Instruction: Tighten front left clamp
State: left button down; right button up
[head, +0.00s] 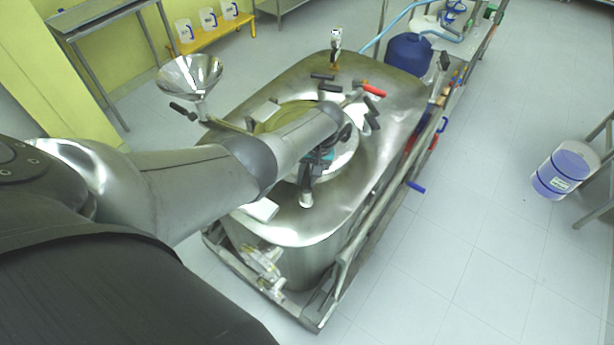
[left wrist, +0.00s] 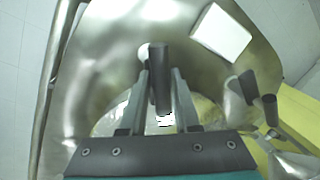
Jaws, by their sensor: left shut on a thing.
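A stainless steel reactor vessel (head: 395,85) with a round lid in its top fills the middle of the head view. My left arm reaches over the lid from the left, and its gripper (head: 310,178) is at the lid's near edge. In the left wrist view the gripper (left wrist: 160,100) is shut on a dark cylindrical clamp handle (left wrist: 159,65) standing between its two fingers. Behind the handle is the shiny vessel top (left wrist: 110,45). My forearm and wrist hide part of the lid and most of this clamp in the head view. My right gripper is not in view.
A metal funnel (head: 190,76) stands at the vessel's left. Other black clamp handles (head: 372,122) and a red-handled valve (head: 373,89) are on its top. A metal frame with blue-handled valves (head: 416,187) runs along the right. The floor beyond is clear up to a blue-white drum (head: 566,170).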

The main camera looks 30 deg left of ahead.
aim_at(307, 175)
pick_arm(q)
jog(key=shift+a, duration=0.1)
jog(key=c, duration=0.7)
grip_release()
jog(key=shift+o, duration=0.2)
jog(key=r+p, duration=0.1)
jog(key=r, duration=0.1)
jog(key=r+p, duration=0.1)
jog(key=r, duration=0.1)
jog(key=d+r+p, duration=0.1)
jog(key=r, duration=0.1)
jog(key=shift+w, duration=0.35)
notch_tip(307, 175, up, 9)
jog(key=w+d+p, duration=0.1)
jog(key=shift+d, duration=0.3)
